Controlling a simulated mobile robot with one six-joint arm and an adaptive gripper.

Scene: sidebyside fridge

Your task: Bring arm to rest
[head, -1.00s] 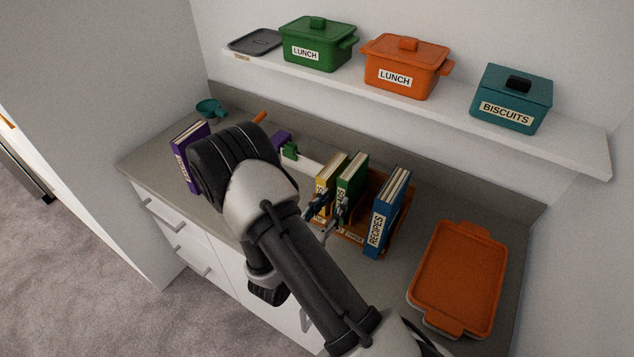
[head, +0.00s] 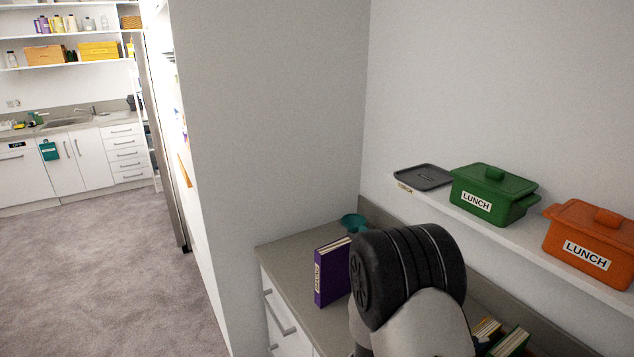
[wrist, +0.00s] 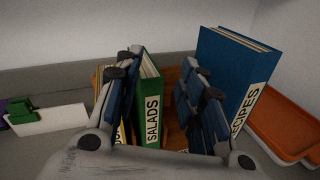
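My gripper (wrist: 160,68) is open in the wrist view, with its two blue-padded fingers apart. Beyond them stand a green SALADS book (wrist: 150,103), close to the left finger, and a blue RECIPES book (wrist: 228,82) to the right of the right finger. No book is clamped between the fingers; the gap shows part of the green book and the orange rack (wrist: 172,80). In the head view my arm's dark joint hides much of the counter, and my gripper is out of frame.
A purple book (head: 330,272) and a teal cup (head: 353,222) are on the counter. An orange tray (wrist: 285,122) lies right of the books. Carpet (head: 120,275) is clear at left.

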